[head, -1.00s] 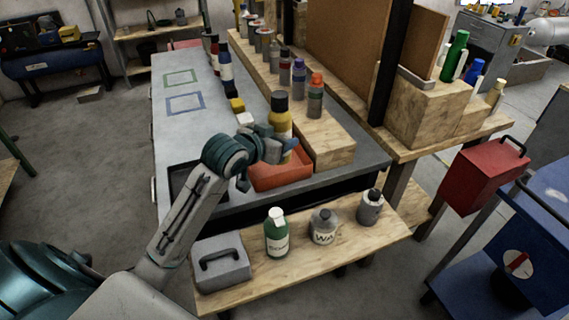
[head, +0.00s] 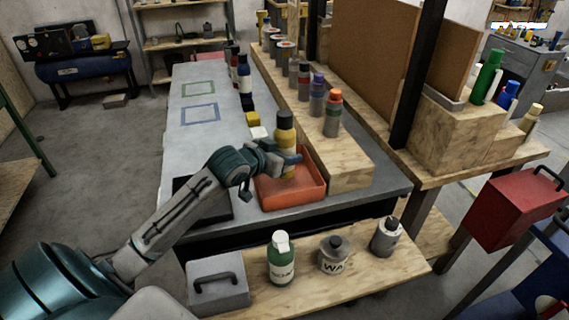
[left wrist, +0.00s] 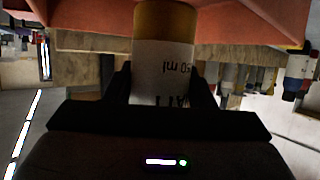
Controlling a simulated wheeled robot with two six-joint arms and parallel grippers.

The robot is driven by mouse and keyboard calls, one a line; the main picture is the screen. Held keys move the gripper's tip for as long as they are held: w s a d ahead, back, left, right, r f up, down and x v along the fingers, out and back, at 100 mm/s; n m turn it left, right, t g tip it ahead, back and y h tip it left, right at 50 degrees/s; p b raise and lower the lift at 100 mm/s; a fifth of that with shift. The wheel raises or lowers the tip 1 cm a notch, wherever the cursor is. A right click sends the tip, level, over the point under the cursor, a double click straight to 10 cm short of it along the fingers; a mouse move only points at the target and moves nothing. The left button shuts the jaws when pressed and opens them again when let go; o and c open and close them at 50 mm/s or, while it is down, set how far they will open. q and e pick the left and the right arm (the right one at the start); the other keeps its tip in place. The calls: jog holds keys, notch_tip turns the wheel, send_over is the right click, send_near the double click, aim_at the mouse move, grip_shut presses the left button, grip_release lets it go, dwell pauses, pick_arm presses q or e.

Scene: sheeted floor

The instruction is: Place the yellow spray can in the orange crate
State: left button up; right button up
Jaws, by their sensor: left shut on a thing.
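The yellow spray can (head: 284,134) has a black cap and stands upright in my left gripper (head: 284,160), which is shut on it. In the left wrist view the can's pale label and yellow lower band (left wrist: 165,25) show between the two dark fingers, upside down. The orange crate (head: 300,198) sits on the grey bench, directly beneath the can. The can's lower end is at the crate's opening, partly hidden by the gripper; I cannot tell if it touches the crate's floor. The crate also shows along the top of the left wrist view (left wrist: 80,14). My right gripper is out of view.
A wooden riser (head: 345,165) with several bottles stands right of the crate. A black tray (head: 200,200) is left of it. A yellow block (head: 252,119) and white block lie behind. A lower shelf in front holds a grey case (head: 218,284) and bottles.

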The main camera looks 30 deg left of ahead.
pick_arm(q)
jog(key=shift+f, duration=1.45)
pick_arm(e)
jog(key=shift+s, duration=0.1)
pick_arm(q)
jog(key=shift+f, duration=0.1)
jog(key=o, duration=1.1)
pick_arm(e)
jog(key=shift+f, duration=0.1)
pick_arm(q)
jog(key=v, duration=0.7)
jog(key=shift+s+a+r, duration=0.15)
jog(key=shift+s+r, duration=0.05)
jog(key=shift+s, duration=0.2)
jog(key=shift+p+v, duration=1.55)
jog(key=shift+v, duration=0.55)
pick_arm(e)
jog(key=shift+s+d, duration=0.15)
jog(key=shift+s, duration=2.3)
